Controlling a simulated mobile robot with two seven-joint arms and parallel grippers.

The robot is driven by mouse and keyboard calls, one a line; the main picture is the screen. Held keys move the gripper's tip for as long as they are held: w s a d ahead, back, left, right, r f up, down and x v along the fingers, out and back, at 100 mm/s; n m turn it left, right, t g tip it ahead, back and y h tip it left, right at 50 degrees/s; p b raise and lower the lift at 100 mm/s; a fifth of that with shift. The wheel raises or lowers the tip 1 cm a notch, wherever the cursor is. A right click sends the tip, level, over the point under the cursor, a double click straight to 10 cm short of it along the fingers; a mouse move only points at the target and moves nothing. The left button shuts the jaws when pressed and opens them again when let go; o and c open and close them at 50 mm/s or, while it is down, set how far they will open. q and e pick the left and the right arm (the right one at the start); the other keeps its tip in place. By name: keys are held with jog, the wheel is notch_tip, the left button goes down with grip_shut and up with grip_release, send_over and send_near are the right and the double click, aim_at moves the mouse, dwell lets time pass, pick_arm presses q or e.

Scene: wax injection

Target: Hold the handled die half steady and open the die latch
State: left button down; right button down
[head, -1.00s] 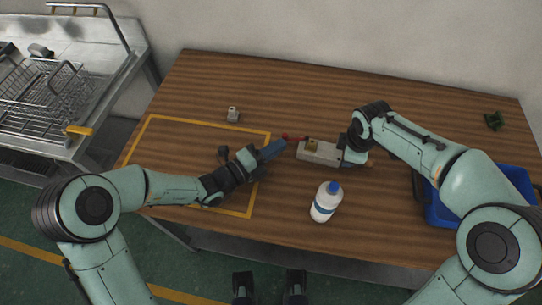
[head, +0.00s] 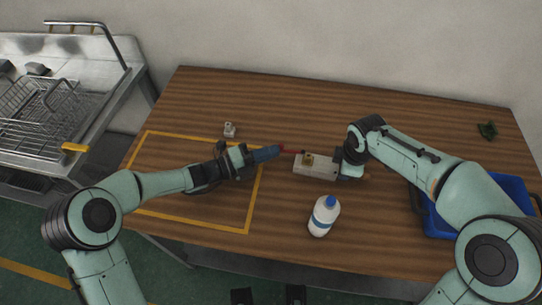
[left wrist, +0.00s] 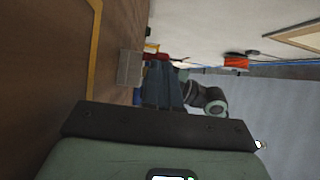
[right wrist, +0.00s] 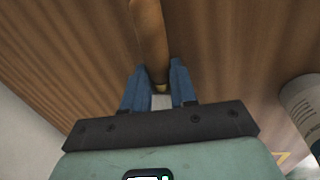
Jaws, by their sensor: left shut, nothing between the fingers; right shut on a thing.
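The closed-looking grey die (head: 314,168) lies on the wooden table, with a small brass piece (head: 308,159) on top. Its red latch lever (head: 290,150) sticks out to the left. My left gripper (head: 279,152) is shut and empty, its blue fingertips at the lever's outer end; I cannot tell whether they touch. In the left wrist view the shut fingers (left wrist: 163,83) are beside the die (left wrist: 130,68), with the red lever (left wrist: 176,59) just beyond. My right gripper (right wrist: 156,82) is shut on the wooden handle (right wrist: 148,35) at the die's right side.
A white bottle with a blue cap (head: 324,216) stands in front of the die. A small grey part (head: 230,129) sits behind my left gripper. A blue crate (head: 514,190) is at the right and a green piece (head: 488,130) at the back right. The table behind the die is clear.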

pick_arm(q)
jog(key=shift+w, duration=0.45)
